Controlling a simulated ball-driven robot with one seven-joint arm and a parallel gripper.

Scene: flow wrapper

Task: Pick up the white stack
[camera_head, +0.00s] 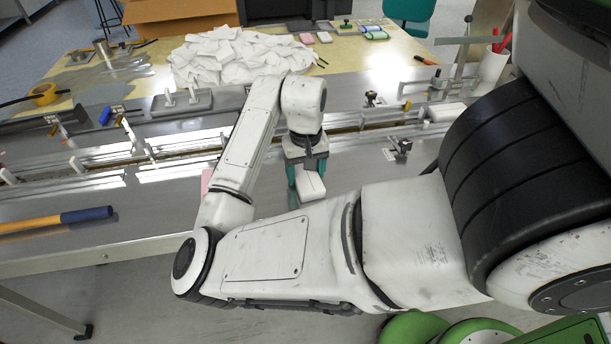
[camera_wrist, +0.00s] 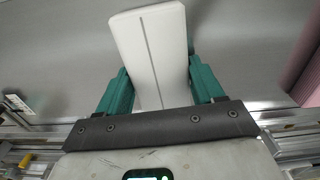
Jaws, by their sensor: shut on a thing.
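The white stack (camera_wrist: 156,50) is a white block with a dark line along its middle. In the wrist view it sits between the two teal fingers of my gripper (camera_wrist: 160,88), which touch it on both sides. In the head view the white stack (camera_head: 310,184) shows below my gripper (camera_head: 307,182), over the grey metal table, partly hidden by the fingers and my arm. My gripper is shut on it. I cannot tell whether the stack rests on the table or is slightly above it.
A pink thing (camera_head: 206,180) lies left of my gripper, partly behind my arm. Metal rails (camera_head: 190,148) run across the table behind it. A heap of white packets (camera_head: 235,55) lies on the wooden board. A blue-and-yellow handle (camera_head: 60,219) lies at the left.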

